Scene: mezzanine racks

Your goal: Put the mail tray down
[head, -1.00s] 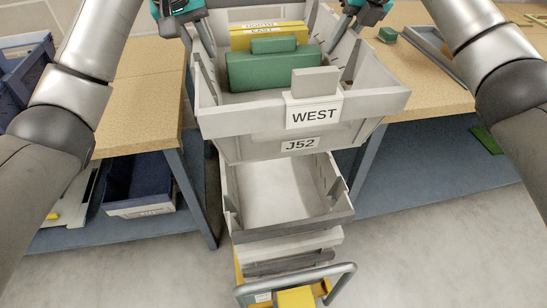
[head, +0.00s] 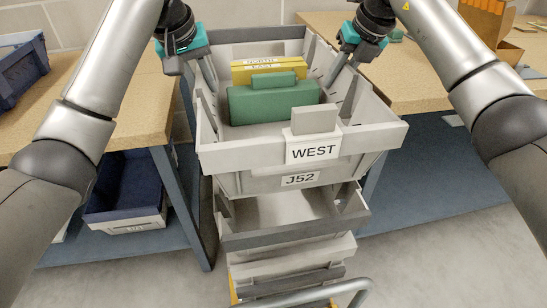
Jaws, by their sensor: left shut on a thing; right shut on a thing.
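The grey mail tray (head: 237,184) is in the middle of the head view, with labels reading WEST and J52 on its near wall. It holds a green box (head: 273,105), a smaller green piece on top of it, and yellow boxes (head: 268,70) behind. My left gripper (head: 197,72) is shut on the tray's left side, toward the far end. My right gripper (head: 343,58) is shut on the tray's right side. The tray is above another grey tray (head: 285,236); I cannot tell whether they touch.
The lower tray tops a stack on a cart with a grey handle (head: 322,292). Wooden tables (head: 130,115) (head: 425,80) flank the stack closely. A blue crate (head: 127,190) sits on the left lower shelf. An orange box (head: 487,22) stands on the right table.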

